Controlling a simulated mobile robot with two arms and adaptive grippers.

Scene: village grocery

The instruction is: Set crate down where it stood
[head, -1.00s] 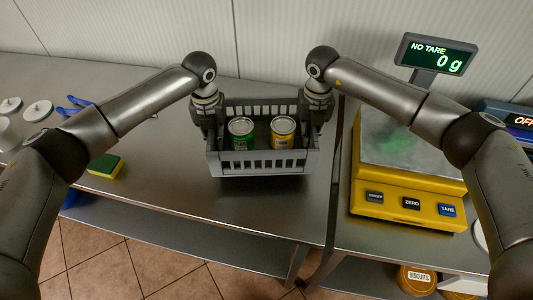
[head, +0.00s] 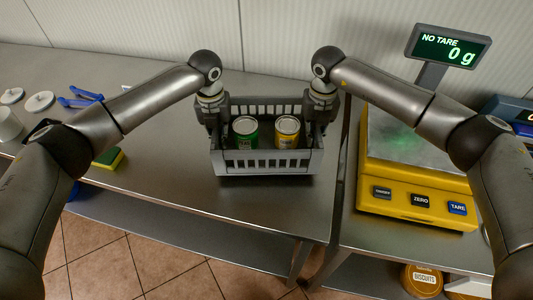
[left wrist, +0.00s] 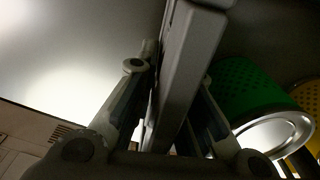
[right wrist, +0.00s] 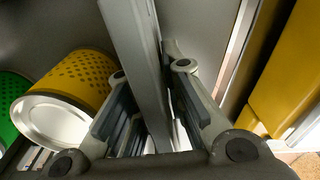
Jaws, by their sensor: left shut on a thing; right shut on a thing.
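A grey slatted crate (head: 266,163) is in the middle of the head view, over the steel counter (head: 180,190). It looks level; I cannot tell whether its bottom touches the counter. It holds a green can (head: 245,131) and a yellow can (head: 287,132), both upright. My left gripper (head: 213,122) is shut on the crate's left wall, which runs between the fingers in the left wrist view (left wrist: 186,75). My right gripper (head: 320,120) is shut on the right wall, which also shows between the fingers in the right wrist view (right wrist: 140,70). The fingertips are partly hidden.
A yellow scale (head: 415,185) reading 0 g stands right of the crate, across a gap between counters. A sponge (head: 108,158), blue-handled tool (head: 80,97) and white lids (head: 38,102) lie at left. The counter in front of the crate is clear.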

